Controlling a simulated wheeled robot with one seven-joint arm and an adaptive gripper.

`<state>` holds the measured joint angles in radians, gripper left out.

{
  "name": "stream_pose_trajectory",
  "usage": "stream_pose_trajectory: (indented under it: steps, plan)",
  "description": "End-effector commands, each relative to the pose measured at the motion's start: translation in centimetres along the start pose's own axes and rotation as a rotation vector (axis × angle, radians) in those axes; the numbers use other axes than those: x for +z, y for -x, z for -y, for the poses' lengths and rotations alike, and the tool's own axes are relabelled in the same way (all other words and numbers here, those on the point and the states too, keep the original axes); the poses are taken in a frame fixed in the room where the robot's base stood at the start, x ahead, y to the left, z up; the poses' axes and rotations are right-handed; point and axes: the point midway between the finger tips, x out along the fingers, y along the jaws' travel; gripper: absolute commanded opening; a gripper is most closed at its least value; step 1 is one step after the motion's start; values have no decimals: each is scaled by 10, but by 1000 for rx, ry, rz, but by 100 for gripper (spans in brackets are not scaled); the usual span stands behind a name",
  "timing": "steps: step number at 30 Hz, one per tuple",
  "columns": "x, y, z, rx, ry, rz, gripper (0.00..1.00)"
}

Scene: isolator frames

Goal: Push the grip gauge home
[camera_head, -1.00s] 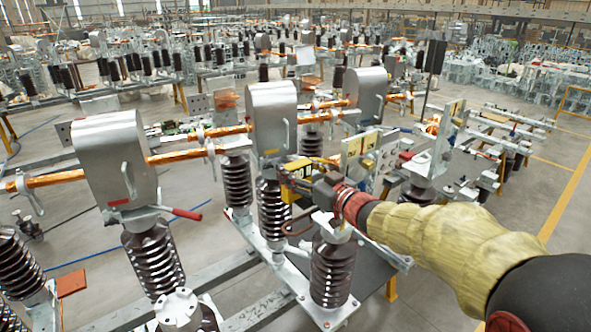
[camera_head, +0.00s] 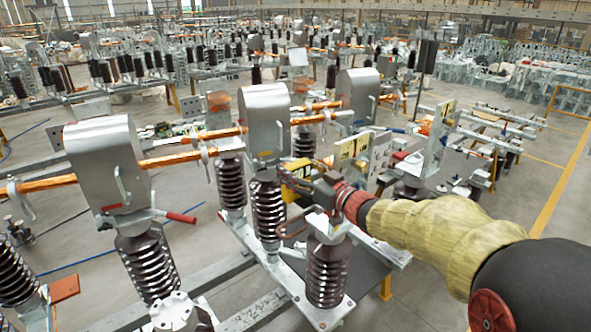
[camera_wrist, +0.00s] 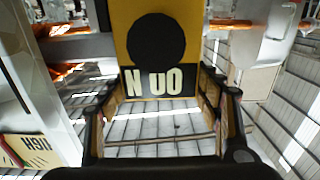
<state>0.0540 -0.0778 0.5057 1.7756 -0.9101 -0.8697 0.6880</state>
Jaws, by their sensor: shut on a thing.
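The grip gauge is a yellow block (camera_head: 299,169) with a dark round mark and a black label with pale letters, seen close up in the wrist view (camera_wrist: 160,80). My gripper (camera_head: 306,180) is shut on it; its two dark fingers flank the block in the wrist view (camera_wrist: 165,92). In the head view the gauge is beside the lower right of the middle silver hood (camera_head: 266,118), above a brown ribbed insulator (camera_head: 268,208). The gauge's far end is hidden, so I cannot tell whether it touches or enters the contact there.
A silver hood with a red-tipped lever (camera_head: 180,217) stands left, another hood (camera_head: 357,95) behind right. Orange-wrapped bars (camera_head: 192,153) run between them. A ribbed insulator (camera_head: 328,268) stands below my wrist. Plates with yellow labels (camera_head: 353,148) are close behind my gripper. Open floor lies right.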

Motion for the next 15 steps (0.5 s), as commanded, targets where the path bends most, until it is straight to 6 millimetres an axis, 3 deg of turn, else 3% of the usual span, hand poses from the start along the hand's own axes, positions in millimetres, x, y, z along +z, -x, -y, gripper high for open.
stream_pose_trajectory:
  steps: [15]
  plan:
    - [-5,0,-12,1,4,-8,4]
